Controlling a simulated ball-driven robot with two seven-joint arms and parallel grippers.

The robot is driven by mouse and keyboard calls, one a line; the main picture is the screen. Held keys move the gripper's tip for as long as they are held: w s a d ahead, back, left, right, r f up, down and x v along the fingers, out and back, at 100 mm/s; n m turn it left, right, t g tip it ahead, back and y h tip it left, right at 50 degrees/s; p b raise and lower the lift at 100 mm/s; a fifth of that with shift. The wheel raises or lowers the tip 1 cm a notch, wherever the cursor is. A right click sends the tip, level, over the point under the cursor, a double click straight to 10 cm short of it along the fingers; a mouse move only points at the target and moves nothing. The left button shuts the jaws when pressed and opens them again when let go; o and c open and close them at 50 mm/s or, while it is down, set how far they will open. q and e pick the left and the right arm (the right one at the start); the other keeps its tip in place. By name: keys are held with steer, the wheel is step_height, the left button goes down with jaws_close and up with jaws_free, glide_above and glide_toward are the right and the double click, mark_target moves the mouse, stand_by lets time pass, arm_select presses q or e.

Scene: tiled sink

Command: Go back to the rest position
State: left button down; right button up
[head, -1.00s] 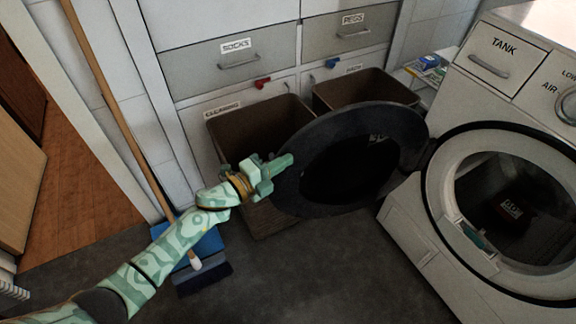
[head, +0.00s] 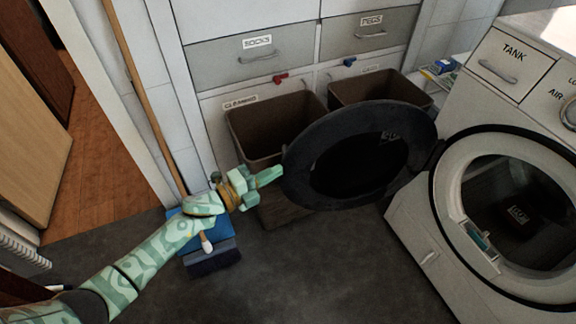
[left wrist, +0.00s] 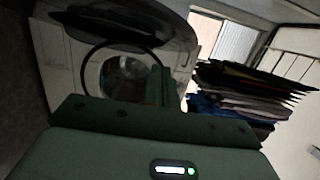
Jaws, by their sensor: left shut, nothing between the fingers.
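My left gripper (head: 268,176) is shut and empty, at the end of my green patterned arm. In the head view its tip is at the left edge of the open round washer door (head: 294,184); I cannot tell whether they touch. In the left wrist view the shut fingers (left wrist: 160,88) stand up at the middle, with the washing machine behind. The washing machine (head: 408,232) stands at the right with its drum opening showing and a dark item inside. My right gripper is not in view.
A broom or mop (head: 212,256) leans at the left wall. A stack of folded things (left wrist: 250,88) shows in the left wrist view.

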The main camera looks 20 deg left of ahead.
arm_select(q)
steer(key=v, duration=0.3)
steer(key=shift+w+a, duration=0.2)
steer(key=shift+a, duration=0.1)
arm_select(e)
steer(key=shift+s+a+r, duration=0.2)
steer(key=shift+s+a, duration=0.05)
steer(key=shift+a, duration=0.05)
arm_select(q)
steer(key=shift+f, duration=0.1)
